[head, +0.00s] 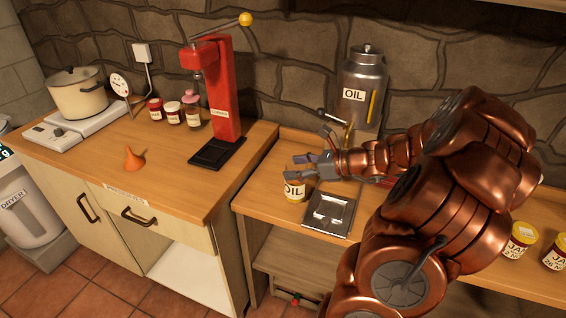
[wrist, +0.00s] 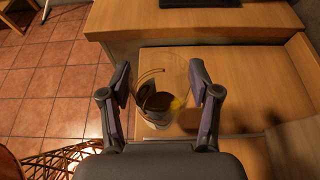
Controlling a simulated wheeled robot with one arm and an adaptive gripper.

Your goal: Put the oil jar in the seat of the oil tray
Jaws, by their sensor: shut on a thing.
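The oil jar (head: 294,190) is a small clear jar with an OIL label, just left of the oil tray in the head view. My gripper (head: 299,171) is shut on it around its upper part. In the wrist view the jar (wrist: 158,98) shows between the two fingers of my gripper (wrist: 160,78), with dark and yellow contents. I cannot tell whether its base touches the bench. The oil tray (head: 345,226) is a dark, shiny square tray at the bench's front edge, below and right of the jar. Its seat is hard to make out.
A metal OIL canister (head: 361,80) with a tap stands behind my arm. Yellow-lidded jars (head: 519,240) stand at the right.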

